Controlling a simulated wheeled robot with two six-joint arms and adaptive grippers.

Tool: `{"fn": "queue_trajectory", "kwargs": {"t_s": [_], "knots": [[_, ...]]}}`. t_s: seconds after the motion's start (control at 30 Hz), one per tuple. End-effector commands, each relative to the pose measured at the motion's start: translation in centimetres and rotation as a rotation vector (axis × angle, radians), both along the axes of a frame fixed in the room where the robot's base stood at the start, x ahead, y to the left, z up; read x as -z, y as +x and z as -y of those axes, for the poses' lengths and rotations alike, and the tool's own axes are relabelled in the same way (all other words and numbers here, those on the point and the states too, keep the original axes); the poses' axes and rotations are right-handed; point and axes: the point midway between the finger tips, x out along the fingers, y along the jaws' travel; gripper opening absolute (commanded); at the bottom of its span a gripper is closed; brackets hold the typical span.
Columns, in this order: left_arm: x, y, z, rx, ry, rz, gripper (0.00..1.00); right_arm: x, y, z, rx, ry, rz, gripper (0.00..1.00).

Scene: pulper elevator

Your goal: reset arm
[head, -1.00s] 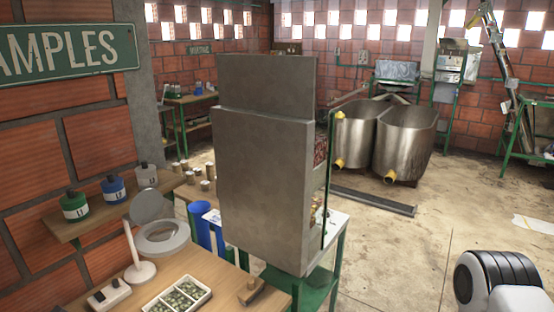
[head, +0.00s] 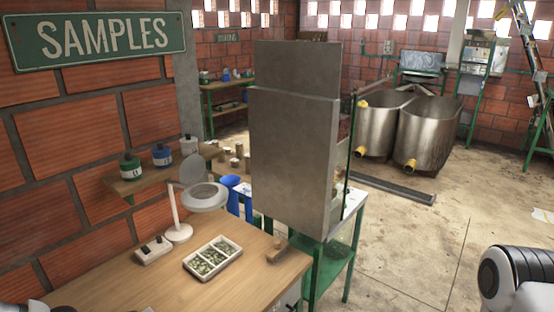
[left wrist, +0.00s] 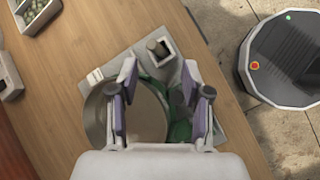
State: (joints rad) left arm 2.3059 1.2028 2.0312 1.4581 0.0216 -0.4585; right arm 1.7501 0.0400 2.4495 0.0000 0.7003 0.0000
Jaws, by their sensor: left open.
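My left gripper (left wrist: 163,95) shows in the left wrist view with its two purple-padded fingers spread apart and nothing between them. Beneath it on the wooden table is a round metal pan or bowl (left wrist: 97,115), partly hidden by the gripper. A small square cup-like holder (left wrist: 160,45) and something green are beside the pan. In the head view only a sliver of what may be my left arm shows at the bottom left corner. Part of my right arm (head: 515,278) is at the bottom right, and its gripper is out of view.
The wooden table (head: 110,290) holds a white sample tray (head: 213,258), a magnifier lamp (head: 204,196) and a switch box (head: 153,250). A tall grey metal machine (head: 292,150) stands behind it. Bottles sit on a wall shelf (head: 140,182). The floor at right is mostly clear.

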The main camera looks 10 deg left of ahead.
Motion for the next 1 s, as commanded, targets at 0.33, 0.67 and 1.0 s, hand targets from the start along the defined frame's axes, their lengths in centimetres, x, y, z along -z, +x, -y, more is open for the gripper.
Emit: {"fn": "queue_trajectory", "kwargs": {"t_s": [0.33,0.67,1.0], "knots": [[5.8,-10.5,4.9,0.934,0.600,-0.243,0.48,0.0,0.0,0.0,0.000,0.000,-0.001,0.00],[8.5,-16.1,12.2,1.714,0.812,-0.026,0.48,0.0,0.0,0.0,0.000,0.000,-0.001,0.00],[15.7,-18.7,16.0,1.915,0.772,0.121,0.48,6.8,-0.1,0.0,0.000,0.000,-0.002,0.00]]}}
